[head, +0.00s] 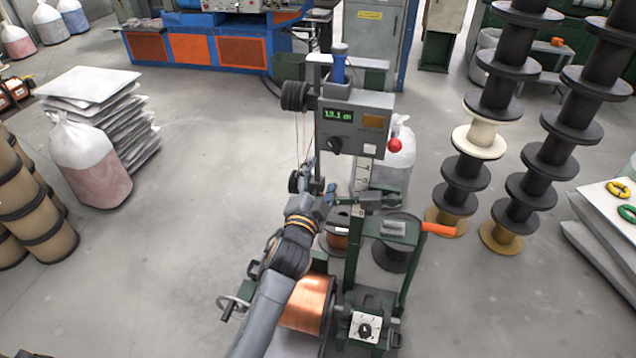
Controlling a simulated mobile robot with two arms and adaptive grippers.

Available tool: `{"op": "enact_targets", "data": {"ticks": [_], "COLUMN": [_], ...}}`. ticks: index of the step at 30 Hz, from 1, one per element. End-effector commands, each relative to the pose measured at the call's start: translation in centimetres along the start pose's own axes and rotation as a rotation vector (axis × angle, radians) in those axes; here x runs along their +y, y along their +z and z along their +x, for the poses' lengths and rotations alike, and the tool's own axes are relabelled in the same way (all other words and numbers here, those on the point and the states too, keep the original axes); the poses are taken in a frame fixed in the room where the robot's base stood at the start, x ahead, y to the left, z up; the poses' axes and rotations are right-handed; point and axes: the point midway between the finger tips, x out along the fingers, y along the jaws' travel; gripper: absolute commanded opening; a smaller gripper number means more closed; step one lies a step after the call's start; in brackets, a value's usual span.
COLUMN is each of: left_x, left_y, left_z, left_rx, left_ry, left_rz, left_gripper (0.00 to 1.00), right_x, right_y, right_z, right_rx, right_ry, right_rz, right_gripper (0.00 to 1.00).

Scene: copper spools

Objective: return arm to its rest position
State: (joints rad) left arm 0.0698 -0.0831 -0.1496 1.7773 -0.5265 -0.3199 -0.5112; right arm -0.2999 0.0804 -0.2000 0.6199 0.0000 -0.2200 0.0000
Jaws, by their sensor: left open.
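My left arm comes up from the bottom middle of the head view, and its gripper (328,192) is small and partly hidden by its own wrist. It is open, below the grey meter box (352,128) of the winding machine and close to the machine's post. I cannot tell whether it touches anything. A large copper spool (306,302) lies on the machine beside my forearm, partly covered by it. My right gripper is not in view.
The machine's green frame (354,262) and orange handle (438,229) stand just right of my arm. Stacked black spools (524,191) stand at right.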

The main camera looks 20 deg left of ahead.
Motion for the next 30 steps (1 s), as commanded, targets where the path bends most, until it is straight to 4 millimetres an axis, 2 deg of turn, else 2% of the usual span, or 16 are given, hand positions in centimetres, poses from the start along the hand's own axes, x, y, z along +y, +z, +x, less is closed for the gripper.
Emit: {"op": "enact_targets", "data": {"ticks": [3, 6, 22, 26, 30], "left_x": [0.0, 0.0, 0.5, 3.6, 10.1], "left_y": [0.0, 0.0, 0.3, 2.2, 6.3], "left_z": [-1.3, -1.8, -1.9, -2.0, -3.2], "left_rx": [0.0, -0.001, -0.005, -0.035, -0.105], "left_ry": [0.0, 0.0, 0.009, 0.071, 0.196], "left_rz": [0.0, 0.0, -0.003, -0.031, -0.09], "left_gripper": [0.68, 0.68, 0.68, 0.68, 0.68], "right_x": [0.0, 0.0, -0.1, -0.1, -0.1], "right_y": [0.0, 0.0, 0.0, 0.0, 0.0], "right_z": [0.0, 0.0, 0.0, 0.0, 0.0], "right_rx": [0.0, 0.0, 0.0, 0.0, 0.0], "right_ry": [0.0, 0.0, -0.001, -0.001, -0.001], "right_rz": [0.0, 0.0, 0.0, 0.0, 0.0], "right_gripper": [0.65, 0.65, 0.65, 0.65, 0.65]}}
